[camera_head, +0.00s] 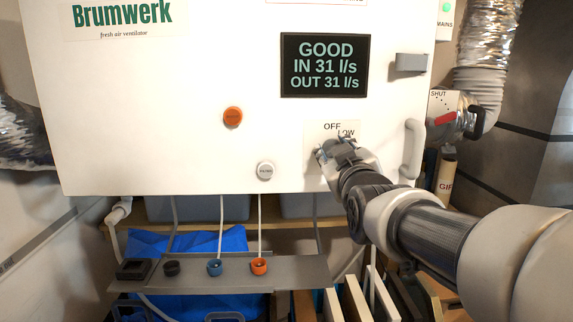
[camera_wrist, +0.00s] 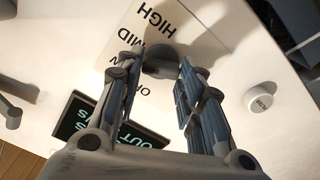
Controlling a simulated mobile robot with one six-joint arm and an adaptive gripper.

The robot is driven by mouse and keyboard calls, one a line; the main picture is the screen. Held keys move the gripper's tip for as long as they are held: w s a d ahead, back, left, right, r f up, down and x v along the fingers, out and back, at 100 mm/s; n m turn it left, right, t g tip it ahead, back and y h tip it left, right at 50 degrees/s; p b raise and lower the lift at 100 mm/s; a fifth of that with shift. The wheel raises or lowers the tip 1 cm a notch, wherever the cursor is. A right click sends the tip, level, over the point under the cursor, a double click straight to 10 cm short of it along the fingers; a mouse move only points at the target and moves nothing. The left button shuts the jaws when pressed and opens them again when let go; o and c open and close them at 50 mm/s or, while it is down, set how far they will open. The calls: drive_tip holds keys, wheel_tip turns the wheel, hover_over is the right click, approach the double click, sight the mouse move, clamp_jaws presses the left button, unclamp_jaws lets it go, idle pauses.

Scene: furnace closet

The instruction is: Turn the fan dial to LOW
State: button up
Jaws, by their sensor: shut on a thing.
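The fan dial (camera_wrist: 160,60) is a dark grey knob on a pale label plate (camera_head: 318,130) low on the right of the white ventilator front. In the wrist view, HIGH and MID show beside it, with other lettering partly hidden. In the head view, OFF and LOW show above my gripper (camera_head: 335,152), which covers the dial. In the wrist view my gripper (camera_wrist: 157,72) has one finger on each side of the dial and is shut on it. I cannot tell which setting the dial points to.
The white panel (camera_head: 150,110) carries a display (camera_head: 326,66) reading GOOD, an orange button (camera_head: 232,117), a white round button (camera_head: 265,171) and a grey handle (camera_head: 412,148) just right of my gripper. A shelf (camera_head: 205,285) with small caps stands below.

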drive_tip(key=shift+f+n+b, duration=0.1)
drive_tip(key=shift+n+b, duration=1.1)
drive_tip(key=shift+n, duration=0.7)
drive_tip(key=o, duration=1.1)
drive_tip(key=shift+c, duration=0.2)
drive_tip(key=s, duration=1.2)
